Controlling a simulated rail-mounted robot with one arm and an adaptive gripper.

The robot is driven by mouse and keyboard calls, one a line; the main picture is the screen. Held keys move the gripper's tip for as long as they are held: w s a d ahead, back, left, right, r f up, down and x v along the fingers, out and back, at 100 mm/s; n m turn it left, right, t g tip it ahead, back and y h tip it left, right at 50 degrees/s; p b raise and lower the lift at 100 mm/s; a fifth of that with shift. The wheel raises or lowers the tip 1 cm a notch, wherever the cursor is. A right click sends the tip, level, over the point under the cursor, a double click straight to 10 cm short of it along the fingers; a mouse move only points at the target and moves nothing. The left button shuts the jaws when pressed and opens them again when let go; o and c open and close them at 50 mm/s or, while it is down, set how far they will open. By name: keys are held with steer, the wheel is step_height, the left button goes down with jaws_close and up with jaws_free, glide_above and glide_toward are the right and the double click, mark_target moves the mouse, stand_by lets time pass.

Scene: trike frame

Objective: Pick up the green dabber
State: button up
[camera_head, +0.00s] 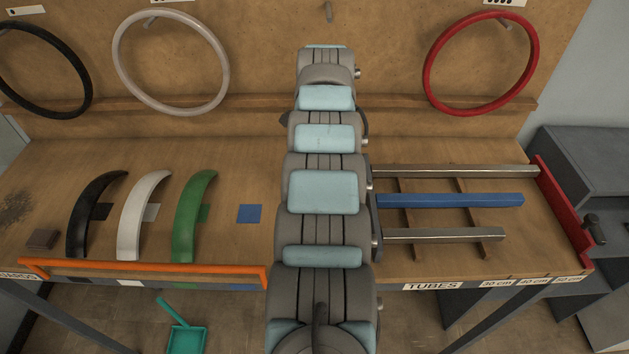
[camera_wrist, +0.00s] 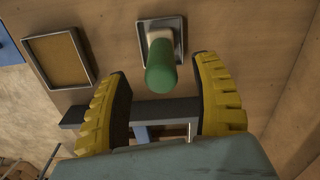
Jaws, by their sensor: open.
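In the wrist view the green dabber (camera_wrist: 161,72) shows as a green cylinder with a pale part at its far end, over a small metal-rimmed square tray (camera_wrist: 180,50). My gripper (camera_wrist: 163,84) is open, with its ribbed yellow fingers apart on either side of the dabber's near end. No contact between the fingers and the dabber is visible. In the head view my arm runs up the middle, and neither the gripper nor the dabber can be made out there.
A second metal-rimmed tray with a brown pad (camera_wrist: 55,60) lies left of the dabber. In the head view, curved fenders (camera_head: 193,215) lie on the bench's left, tubes (camera_head: 450,200) on its right. Rings, including a red one (camera_head: 432,80), hang on the back board.

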steer(key=shift+w+d+f+b, duration=0.1)
steer(key=shift+f+b, duration=0.9)
steer(key=shift+f, duration=0.2)
step_height(320, 180, down, 2)
steer(key=shift+f+b, duration=0.2)
steer(key=shift+b, duration=0.65)
steer(key=shift+f+p, duration=0.4)
steer(key=shift+f, duration=0.8)
jaws_close()
